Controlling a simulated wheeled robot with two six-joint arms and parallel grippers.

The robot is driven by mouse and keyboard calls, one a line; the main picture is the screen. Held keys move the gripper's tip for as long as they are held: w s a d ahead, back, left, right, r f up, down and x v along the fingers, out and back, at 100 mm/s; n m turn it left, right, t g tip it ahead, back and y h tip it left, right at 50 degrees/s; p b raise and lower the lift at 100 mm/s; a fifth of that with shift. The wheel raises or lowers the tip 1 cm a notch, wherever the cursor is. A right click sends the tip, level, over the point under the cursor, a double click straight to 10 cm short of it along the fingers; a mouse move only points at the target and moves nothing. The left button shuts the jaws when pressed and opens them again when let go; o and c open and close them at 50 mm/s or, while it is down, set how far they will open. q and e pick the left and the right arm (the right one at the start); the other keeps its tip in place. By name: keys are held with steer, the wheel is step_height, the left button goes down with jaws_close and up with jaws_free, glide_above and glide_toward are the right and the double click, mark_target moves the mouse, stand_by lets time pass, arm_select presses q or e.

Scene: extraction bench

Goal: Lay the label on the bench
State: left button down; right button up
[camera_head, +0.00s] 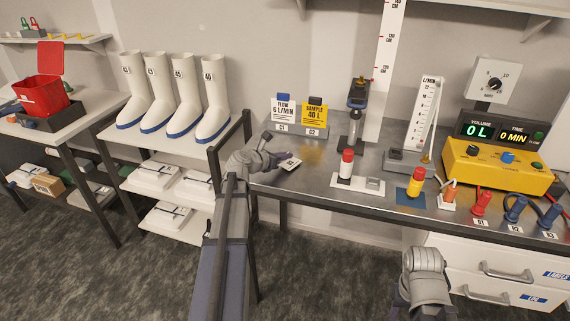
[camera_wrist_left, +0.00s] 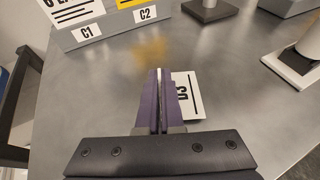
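The label (camera_head: 290,163) is a small white card with black print, low over the steel bench (camera_head: 325,190) near its left end. In the left wrist view the label (camera_wrist_left: 190,98) shows face-on, its left part hidden by a finger. My left gripper (camera_wrist_left: 160,75) points down at it, its dark fingers almost together with a thin pale strip between them, which looks like part of the label. I cannot tell whether the card touches the bench. In the head view my left gripper (camera_head: 284,158) is small beside the card. My right arm shows at lower right; its fingers do not show.
A grey holder with cards C1 and C2 (camera_head: 300,131) stands behind the label. A red-and-white cylinder on a pale base (camera_head: 345,170) stands to the right. Farther right are a flow meter (camera_head: 425,115) and a yellow pump (camera_head: 490,168). Bare steel lies in front of the holder.

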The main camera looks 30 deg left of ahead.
arm_select(q)
steer(key=shift+f, duration=0.3)
arm_select(e)
steer(key=shift+f, duration=0.35)
arm_select(q)
steer(key=shift+f, duration=0.2)
steer(key=c, duration=1.1)
jaws_free()
arm_select(e)
steer(key=shift+f, duration=0.15)
arm_select(q)
steer(key=shift+r, duration=0.15)
steer(key=shift+s+r, duration=0.2)
steer(key=p+v, duration=0.4)
steer(key=v, duration=0.7)
steer(key=shift+s+a+p, duration=0.1)
steer(key=shift+s+p, duration=0.2)
steer(key=shift+p, duration=0.05)
arm_select(e)
step_height(320, 180, up, 5)
steer(key=shift+f, duration=0.1)
